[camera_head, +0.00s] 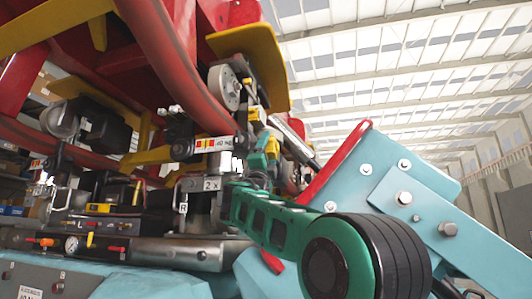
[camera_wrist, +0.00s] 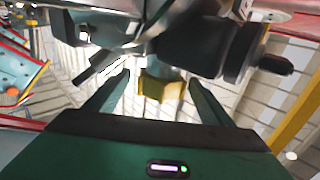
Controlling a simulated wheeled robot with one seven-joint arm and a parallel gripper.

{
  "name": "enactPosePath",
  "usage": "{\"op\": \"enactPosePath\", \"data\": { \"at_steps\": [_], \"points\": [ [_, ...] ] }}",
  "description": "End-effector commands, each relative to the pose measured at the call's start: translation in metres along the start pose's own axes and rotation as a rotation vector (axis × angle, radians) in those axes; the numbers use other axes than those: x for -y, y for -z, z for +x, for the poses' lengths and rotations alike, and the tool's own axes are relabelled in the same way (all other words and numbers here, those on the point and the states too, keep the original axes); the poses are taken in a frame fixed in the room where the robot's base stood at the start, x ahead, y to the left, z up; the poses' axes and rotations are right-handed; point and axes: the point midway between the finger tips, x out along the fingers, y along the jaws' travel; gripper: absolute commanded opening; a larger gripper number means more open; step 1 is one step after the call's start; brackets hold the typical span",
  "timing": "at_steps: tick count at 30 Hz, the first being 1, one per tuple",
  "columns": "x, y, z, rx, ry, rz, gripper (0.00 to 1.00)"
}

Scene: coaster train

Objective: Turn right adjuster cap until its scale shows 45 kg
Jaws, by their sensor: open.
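My gripper (camera_wrist: 160,78) is open in the wrist view, with its two dark green fingers apart. A yellow part (camera_wrist: 162,88) shows between and beyond the fingertips; I cannot tell whether they touch it. A dark cylindrical part (camera_wrist: 215,48) with a narrower stub lies above and right of the fingers. In the head view, my green arm reaches to a grey block marked 2x (camera_head: 211,185), beside a small plate marked R (camera_head: 183,208). A white and red label (camera_head: 214,143) seems to begin with 40. I cannot clearly pick out the right adjuster cap or read its kg scale.
Red rails (camera_head: 178,60) and a yellow plate (camera_head: 252,62) hang above the work area. A light blue panel (camera_head: 420,185) with bolts stands at the right. A pressure gauge (camera_head: 71,244) and small valves sit low at the left. The space around the gripper is crowded.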

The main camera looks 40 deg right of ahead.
Motion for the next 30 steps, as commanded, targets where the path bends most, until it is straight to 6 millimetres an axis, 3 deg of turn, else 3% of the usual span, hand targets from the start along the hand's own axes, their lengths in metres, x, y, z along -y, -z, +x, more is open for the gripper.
{"op": "enactPosePath", "data": {
  "at_steps": [7, 18, 19, 24, 30],
  "points": [
    [0.000, 0.000, 0.025, 0.000, 0.001, 0.000, 0.76],
    [0.000, 0.000, 0.030, 0.000, 0.000, 0.000, 0.76],
    [0.000, 0.000, 0.030, 0.000, 0.000, 0.000, 0.73],
    [0.000, 0.000, 0.030, 0.001, 0.000, 0.000, 0.35],
    [0.000, 0.000, 0.030, 0.000, -0.012, 0.000, 0.35]
  ]
}}
